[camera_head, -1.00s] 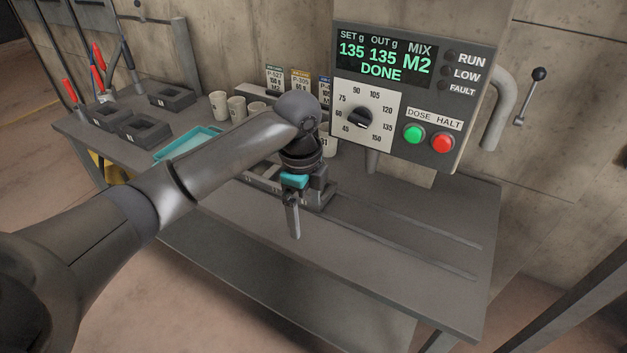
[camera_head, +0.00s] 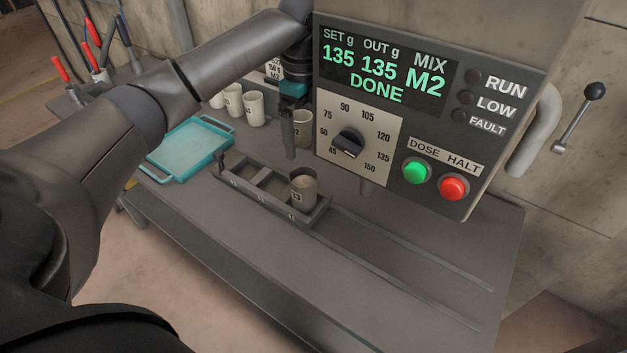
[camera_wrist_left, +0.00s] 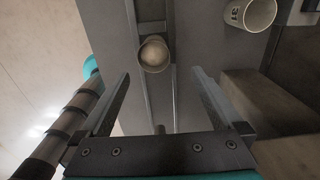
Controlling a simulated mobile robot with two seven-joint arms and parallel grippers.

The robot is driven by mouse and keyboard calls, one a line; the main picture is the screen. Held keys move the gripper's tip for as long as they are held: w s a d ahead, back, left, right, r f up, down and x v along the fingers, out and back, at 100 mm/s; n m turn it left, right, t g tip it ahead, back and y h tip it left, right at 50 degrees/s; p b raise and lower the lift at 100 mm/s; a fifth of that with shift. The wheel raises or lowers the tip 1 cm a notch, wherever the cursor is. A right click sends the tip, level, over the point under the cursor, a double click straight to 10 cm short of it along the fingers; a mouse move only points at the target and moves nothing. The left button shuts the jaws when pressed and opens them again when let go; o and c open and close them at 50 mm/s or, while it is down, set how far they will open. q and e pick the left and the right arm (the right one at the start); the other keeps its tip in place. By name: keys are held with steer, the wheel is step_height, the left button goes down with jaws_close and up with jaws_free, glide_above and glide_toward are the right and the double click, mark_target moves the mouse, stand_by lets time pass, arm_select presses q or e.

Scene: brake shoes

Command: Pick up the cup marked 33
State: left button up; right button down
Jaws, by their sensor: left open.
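A beige cup (camera_head: 303,188) stands upright in the right-hand slot of the grey rack (camera_head: 317,214). Its mark is small and looks like 33. In the left wrist view a cup (camera_wrist_left: 154,62) with pale contents shows from above, beyond and between the spread fingers. My left gripper (camera_head: 288,150) hangs above and behind the rack, fingers down. It is open and empty and also shows in the left wrist view (camera_wrist_left: 160,85). It is apart from the cup. My right gripper is out of view.
The dosing panel (camera_head: 395,190), reading DONE, stands close right of my gripper. Another cup (camera_head: 303,133), marked 31 in the left wrist view (camera_wrist_left: 250,13), stands behind. Several cups (camera_head: 254,110) stand back left. A teal tray (camera_head: 172,173) lies left. The bench front is clear.

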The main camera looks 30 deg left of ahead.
arm_select(q)
glide_above(304, 188)
steer(key=w+a, duration=0.2)
steer(key=w, duration=0.1)
step_height(304, 188, down, 5)
step_height(304, 188, down, 4)
steer(key=shift+d+f+b, duration=0.1)
steer(key=shift+b, duration=0.65)
steer(key=shift+f, duration=0.35)
steer(key=f, duration=0.3)
steer(key=f+b, duration=0.1)
steer(key=f, duration=0.1)
steer(key=shift+s+d, duration=0.1)
steer(key=shift+s, duration=0.2)
steer(key=shift+r, duration=0.1)
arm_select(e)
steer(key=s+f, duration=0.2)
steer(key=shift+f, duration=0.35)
arm_select(q)
steer(key=shift+c, duration=0.4)
jaws_close()
steer(key=shift+r, duration=0.2)
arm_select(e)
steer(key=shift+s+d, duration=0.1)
